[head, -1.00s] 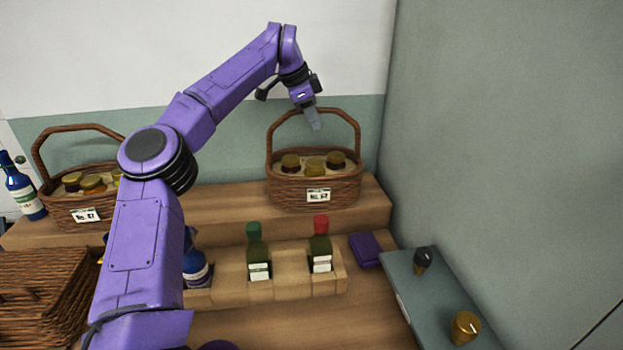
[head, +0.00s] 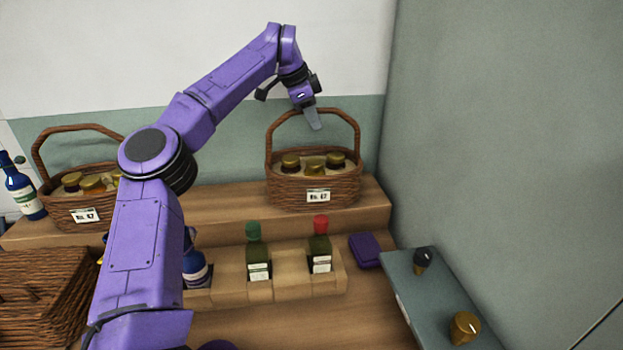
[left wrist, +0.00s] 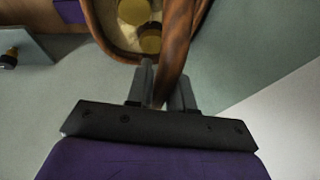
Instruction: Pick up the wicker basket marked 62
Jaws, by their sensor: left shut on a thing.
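A brown wicker basket (head: 284,189) with a tall arched handle stands upright on the right end of the wooden upper step, with several gold-lidded jars inside. Its small label (head: 318,196) looks like 62 or 67; the last digit is hard to read. My left gripper (head: 312,120) is at the top of its handle. In the left wrist view the handle (left wrist: 176,45) passes between the fingers of the left gripper (left wrist: 163,88), which is shut on it. The basket appears to rest on the step. My right gripper is not in view.
Another wicker basket (head: 115,211) with jars, its label perhaps 47 or 42, stands at left beside a blue bottle (head: 24,195). Below, a wooden rack (head: 290,276) holds bottles. A purple object (head: 365,250) lies near the grey-green ledge (head: 425,300). A wall closes the right side.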

